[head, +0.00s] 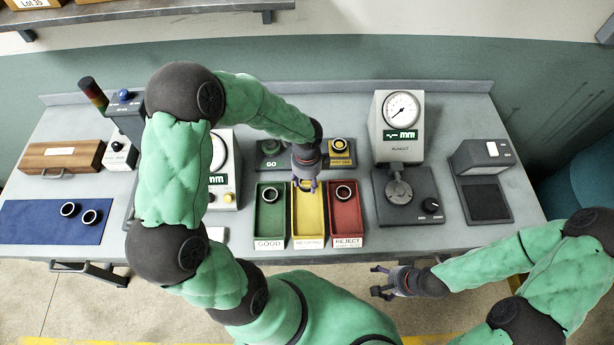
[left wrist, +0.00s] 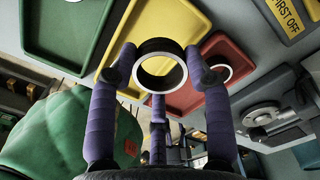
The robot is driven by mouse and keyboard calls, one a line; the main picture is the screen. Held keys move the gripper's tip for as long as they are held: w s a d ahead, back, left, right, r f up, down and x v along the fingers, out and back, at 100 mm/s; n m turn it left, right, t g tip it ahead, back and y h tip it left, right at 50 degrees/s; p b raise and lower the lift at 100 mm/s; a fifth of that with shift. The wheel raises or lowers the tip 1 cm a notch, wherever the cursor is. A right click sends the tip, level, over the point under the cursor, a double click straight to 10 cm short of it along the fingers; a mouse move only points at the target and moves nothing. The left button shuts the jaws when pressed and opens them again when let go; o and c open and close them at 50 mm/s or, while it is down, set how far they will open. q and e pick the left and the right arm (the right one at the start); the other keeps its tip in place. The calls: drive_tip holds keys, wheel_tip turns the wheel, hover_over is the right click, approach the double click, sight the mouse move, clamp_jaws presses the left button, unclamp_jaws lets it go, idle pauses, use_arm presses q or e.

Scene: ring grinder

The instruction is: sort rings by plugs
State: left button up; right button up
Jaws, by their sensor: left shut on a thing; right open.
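My left gripper (head: 305,186) is above the yellow REGRIND tray (head: 308,222). In the left wrist view it is shut on a dark ring with a bright rim (left wrist: 139,78). The green GOOD tray (head: 271,222) holds one ring (head: 270,203). The red REJECT tray (head: 345,220) holds another ring (head: 343,199). Two rings, one (head: 68,215) left of the other (head: 90,223), lie on the blue mat (head: 40,225). The green GO block (head: 263,160) and a yellow-labelled block (head: 341,160) stand behind the trays. My right gripper (head: 377,282) is open and empty before the bench.
A dial gauge (head: 402,115) stands over a dark measuring base (head: 405,211) right of the trays. Another dial unit is partly hidden behind my left arm. A wooden case (head: 60,156) and a signal lamp (head: 94,95) are at left. A grey device (head: 486,158) is at right.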

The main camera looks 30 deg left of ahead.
sight(307, 197)
use_arm(q)
drive_tip(key=shift+f+b, duration=2.85)
drive_tip(key=shift+f, duration=1)
drive_tip(key=o, duration=1.4)
drive_tip(key=shift+r, duration=0.1)
wheel_tip(307, 197, up, 12)
drive_tip(key=shift+f, duration=0.1)
